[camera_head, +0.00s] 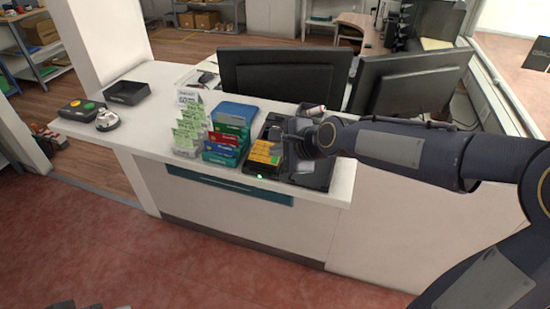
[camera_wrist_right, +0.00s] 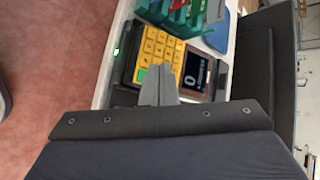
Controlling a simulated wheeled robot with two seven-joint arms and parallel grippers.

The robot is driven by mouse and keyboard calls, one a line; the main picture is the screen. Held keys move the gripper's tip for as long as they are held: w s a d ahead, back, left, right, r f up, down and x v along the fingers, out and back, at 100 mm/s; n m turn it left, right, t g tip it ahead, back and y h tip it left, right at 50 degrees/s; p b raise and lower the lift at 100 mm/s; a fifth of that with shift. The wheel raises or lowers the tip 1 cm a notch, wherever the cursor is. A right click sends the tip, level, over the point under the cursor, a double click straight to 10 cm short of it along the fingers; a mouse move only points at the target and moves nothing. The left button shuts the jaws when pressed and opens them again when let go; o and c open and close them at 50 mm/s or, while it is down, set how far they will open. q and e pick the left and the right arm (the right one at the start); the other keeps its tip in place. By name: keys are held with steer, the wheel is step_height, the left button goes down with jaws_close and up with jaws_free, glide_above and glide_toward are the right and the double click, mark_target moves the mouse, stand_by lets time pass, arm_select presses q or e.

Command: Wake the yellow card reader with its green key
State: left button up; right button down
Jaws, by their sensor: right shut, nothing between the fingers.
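The yellow card reader (camera_head: 263,158) lies near the counter's front edge in the head view. In the right wrist view its yellow keypad (camera_wrist_right: 158,50) and dark screen (camera_wrist_right: 197,72) show, with light characters on the screen. A small green light (camera_wrist_right: 116,52) glows at its end. The green key (camera_wrist_right: 141,75) shows just left of my right fingertips. My right gripper (camera_wrist_right: 160,72) is shut and empty over the reader, its tips at the keypad's corner; I cannot tell whether they touch a key.
A holder with green leaflets (camera_head: 188,135) and a rack of coloured cards (camera_head: 224,142) stand left of the reader. Two monitors (camera_head: 284,72) stand behind. A dark box with green and yellow buttons (camera_head: 82,107), a silver bell (camera_head: 107,121) and a black tray (camera_head: 127,92) sit farther left.

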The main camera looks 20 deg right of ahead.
steer(key=shift+f, duration=0.15)
stand_by(0.3)
steer(key=shift+w+f, duration=0.1)
steer(key=shift+f, duration=0.2)
steer(key=shift+d+f+b, duration=0.1)
steer(key=shift+f+b, duration=0.15)
steer(key=shift+b, duration=0.2)
steer(key=shift+r, duration=0.1)
stand_by(0.3)
steer(key=shift+r+p, duration=0.6)
steer(key=shift+p, duration=0.25)
steer(key=r+p, duration=0.1)
steer(key=p, duration=0.1)
steer(key=r+p, duration=0.1)
steer(key=r, duration=0.1)
steer(key=s+r+p, duration=0.1)
steer(key=r+p, duration=0.1)
steer(key=shift+a+p, duration=0.35)
steer(key=shift+a, duration=0.05)
steer(key=shift+f, duration=0.1)
